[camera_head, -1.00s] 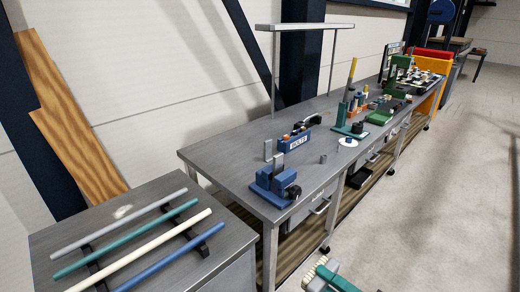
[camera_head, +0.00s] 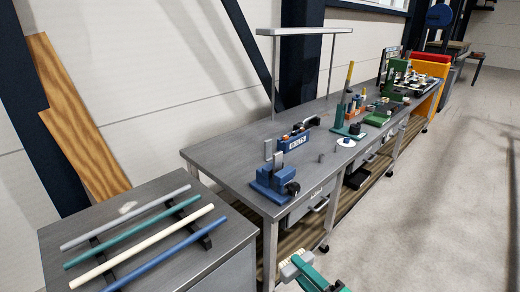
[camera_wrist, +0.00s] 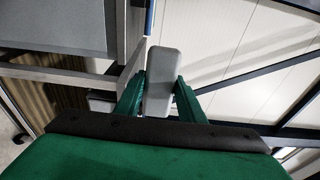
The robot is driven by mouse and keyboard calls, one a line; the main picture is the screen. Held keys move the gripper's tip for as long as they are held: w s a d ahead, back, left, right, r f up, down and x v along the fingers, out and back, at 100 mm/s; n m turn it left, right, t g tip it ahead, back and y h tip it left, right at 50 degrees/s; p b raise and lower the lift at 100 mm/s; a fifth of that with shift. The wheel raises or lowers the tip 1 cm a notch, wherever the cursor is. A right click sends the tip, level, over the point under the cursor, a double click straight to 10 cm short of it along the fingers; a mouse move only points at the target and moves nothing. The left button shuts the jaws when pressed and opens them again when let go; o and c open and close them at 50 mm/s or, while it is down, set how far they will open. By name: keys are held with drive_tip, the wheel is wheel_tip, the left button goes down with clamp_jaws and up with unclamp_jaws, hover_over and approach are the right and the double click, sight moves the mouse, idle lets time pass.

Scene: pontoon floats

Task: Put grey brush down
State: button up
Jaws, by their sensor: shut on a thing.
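The grey brush (camera_wrist: 160,80) is between the two green fingers of my gripper (camera_wrist: 159,98) in the wrist view, which is shut on it. It shows as a pale grey block with rounded ends. In the head view my gripper (camera_head: 300,268) is at the bottom edge, in front of the long workbench and lower in the picture than its top. The pale end of the brush (camera_head: 291,267) shows there, and the rest of the gripper is cut off by the frame. The brush is held in the air, apart from the bench top (camera_head: 225,163).
A blue vise (camera_head: 272,184) stands at the near bench corner, with a blue bolts bin (camera_head: 296,141) behind it. Green fixtures (camera_head: 352,128) stand farther along. A lower table (camera_head: 150,195) at left carries several coloured rods. Bare bench top lies left of the vise.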

drive_tip(key=w+a+f+m+t+h, duration=0.1)
drive_tip(key=w+a+f+m+h, duration=0.1)
drive_tip(key=a+f, duration=0.3)
drive_tip(key=w+a+f+m+t+h, duration=0.1)
drive_tip(key=a+f, duration=0.4)
drive_tip(key=f, duration=0.8)
drive_tip(key=shift+w+a+f+m+t+h, duration=0.35)
drive_tip(key=shift+w+h, duration=0.35)
drive_tip(key=shift+h, duration=0.5)
